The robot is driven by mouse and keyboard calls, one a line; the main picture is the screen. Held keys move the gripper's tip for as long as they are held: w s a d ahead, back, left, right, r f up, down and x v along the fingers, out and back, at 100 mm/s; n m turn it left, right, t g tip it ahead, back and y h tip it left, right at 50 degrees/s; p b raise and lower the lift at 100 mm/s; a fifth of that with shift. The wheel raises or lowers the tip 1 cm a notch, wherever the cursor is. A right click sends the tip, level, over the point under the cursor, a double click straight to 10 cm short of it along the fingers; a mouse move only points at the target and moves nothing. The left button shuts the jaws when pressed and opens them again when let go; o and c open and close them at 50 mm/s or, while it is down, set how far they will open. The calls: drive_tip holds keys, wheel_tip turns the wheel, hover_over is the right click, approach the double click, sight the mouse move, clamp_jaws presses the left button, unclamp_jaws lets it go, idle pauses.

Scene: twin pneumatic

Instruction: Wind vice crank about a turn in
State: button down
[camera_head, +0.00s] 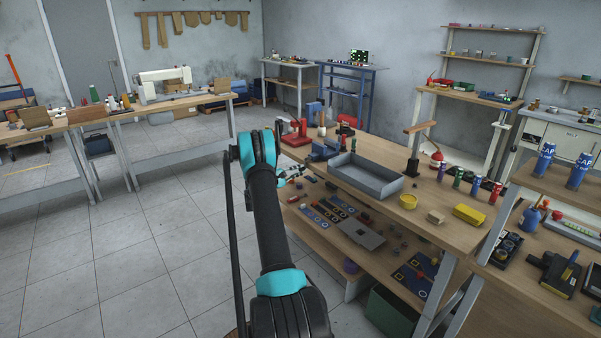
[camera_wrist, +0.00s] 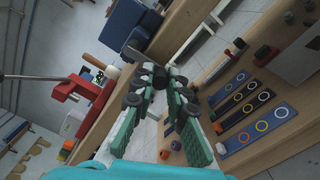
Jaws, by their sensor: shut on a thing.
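The blue vice (camera_head: 324,150) stands at the bench's near left edge. In the wrist view its blue body (camera_wrist: 130,24) is at the upper middle. A thin grey crank arm (camera_wrist: 136,54) reaches from the vice side toward my fingertips. My gripper (camera_wrist: 158,80) has its green fingers closing toward each other on the crank's dark knob, which is mostly hidden between the tips. In the head view my gripper (camera_head: 287,172) shows only partly, beside the vice at the bench edge, with my arm covering the rest.
A grey tray (camera_head: 362,178) sits right of the vice. The lower shelf holds blue strips with rings (camera_wrist: 250,112). Open floor (camera_head: 150,240) lies left of the bench.

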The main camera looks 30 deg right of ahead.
drive_tip(key=w+m, duration=0.1)
drive_tip(key=m, duration=0.1)
drive_tip(key=w+m, duration=0.1)
drive_tip(key=m, duration=0.2)
drive_tip(key=w+r+m, duration=0.1)
drive_tip(key=m, duration=0.2)
drive_tip(key=shift+a, duration=0.2)
drive_tip(key=m, duration=0.2)
drive_tip(key=w+r+m, duration=0.1)
drive_tip(key=m, duration=0.1)
drive_tip(key=shift+w+r+m, duration=0.1)
drive_tip(key=shift+m, duration=0.2)
drive_tip(key=shift+w+r+m, duration=0.1)
drive_tip(key=shift+r+m, duration=0.2)
drive_tip(key=shift+m, duration=0.6)
drive_tip(key=shift+w+r+m, duration=0.1)
drive_tip(key=shift+r+m, duration=0.2)
drive_tip(key=shift+m, duration=0.6)
drive_tip(key=c, duration=1.5)
unclamp_jaws()
drive_tip(key=s+a, duration=0.1)
drive_tip(key=a, duration=1.1)
